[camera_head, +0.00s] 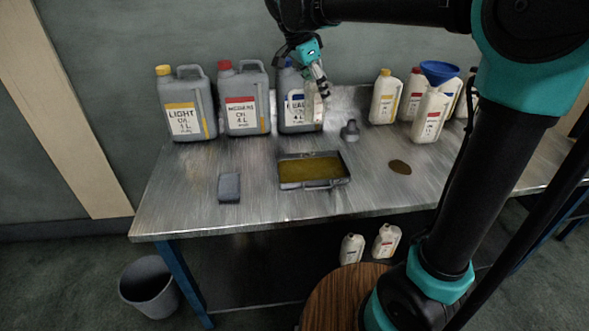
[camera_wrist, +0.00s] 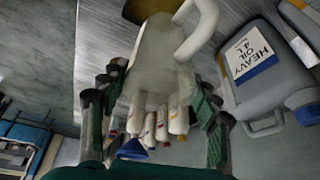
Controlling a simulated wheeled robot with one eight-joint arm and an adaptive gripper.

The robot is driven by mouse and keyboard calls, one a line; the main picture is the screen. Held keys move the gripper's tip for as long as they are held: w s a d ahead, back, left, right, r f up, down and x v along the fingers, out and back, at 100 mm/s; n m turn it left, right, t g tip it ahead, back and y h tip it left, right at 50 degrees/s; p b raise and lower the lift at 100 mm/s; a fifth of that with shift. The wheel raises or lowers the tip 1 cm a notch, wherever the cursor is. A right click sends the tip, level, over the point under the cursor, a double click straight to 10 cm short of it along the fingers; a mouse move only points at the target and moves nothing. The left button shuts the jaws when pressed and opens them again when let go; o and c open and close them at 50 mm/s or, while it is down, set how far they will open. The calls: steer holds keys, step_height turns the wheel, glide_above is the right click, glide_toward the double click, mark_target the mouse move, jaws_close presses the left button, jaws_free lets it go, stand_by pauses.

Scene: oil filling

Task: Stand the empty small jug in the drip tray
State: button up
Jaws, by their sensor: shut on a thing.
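The small jug (camera_wrist: 160,62) is pale and translucent, with a looped handle, and sits between the two fingers of my gripper (camera_wrist: 158,98) in the wrist view. A brown patch shows at its far end; I cannot tell whether it is part of the jug or lies behind it. In the head view my gripper (camera_head: 319,88) is shut on the jug (camera_head: 313,107), in front of the heavy oil can. The fingers partly hide the jug there. The drip tray (camera_head: 326,187) is a dark shallow rectangle with amber-brown inside, on the table nearer than the jug. The jug is apart from it.
The heavy oil can (camera_head: 290,112) stands close behind the jug; two more large cans (camera_head: 244,100) stand left. White bottles, one with a blue funnel (camera_head: 440,71), stand right. A small grey object (camera_head: 350,130), a dark block (camera_head: 229,188) and a brown spot (camera_head: 400,167) surround the tray.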

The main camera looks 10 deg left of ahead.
step_height(320, 180, down, 20)
steer(key=shift+a, duration=0.15)
stand_by(0.4)
steer(key=o, duration=1.1)
steer(key=shift+o, duration=0.2)
steer(key=v, duration=1.2)
steer(key=s+d+f+n+y, duration=0.1)
steer(key=s+d+f+n, duration=0.1)
steer(key=d, duration=0.5)
steer(key=s+d+f+n+y, duration=0.1)
steer(key=s+d+f+n, duration=0.2)
steer(key=d+f, duration=0.3)
steer(key=s+d+f+n+y, duration=0.1)
steer(key=s+d+f, duration=0.3)
steer(key=d, duration=0.6)
steer(key=shift+s+f+n, duration=0.1)
steer(key=shift+f+n, duration=0.45)
steer(key=shift+n, duration=0.35)
steer(key=s+d+f+n+t, duration=0.1)
steer(key=s+d+f+n, duration=0.2)
steer(key=s, duration=0.4)
step_height(320, 180, down, 2)
steer(key=shift+d+f+n+y, duration=0.2)
steer(key=shift+d+n+y, duration=0.1)
steer(key=shift+d, duration=0.4)
